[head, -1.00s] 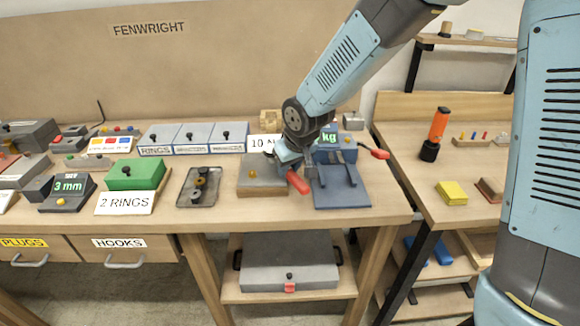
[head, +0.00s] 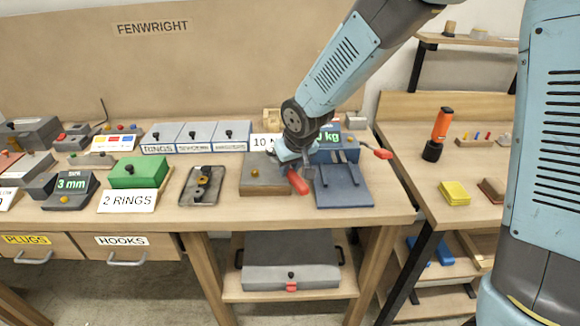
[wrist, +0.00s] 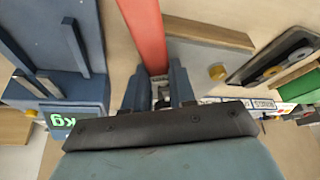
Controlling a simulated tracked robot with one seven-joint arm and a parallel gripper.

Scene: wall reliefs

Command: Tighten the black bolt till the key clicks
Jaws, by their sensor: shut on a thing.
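The red end of this bar also shows just below my gripper in the head view (head: 298,183). I cannot tell whether the bar is the key's handle. I cannot make out the black bolt; my gripper and wrist hide the spot around the fingers.
A dark tray with rings (head: 187,200) lies left of the block. A green box (head: 133,172) stands further left. A blue scale with a green "kg" display (head: 330,137) stands behind my gripper, with a red-tipped lever (head: 383,154) to its right. The bench front is clear.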

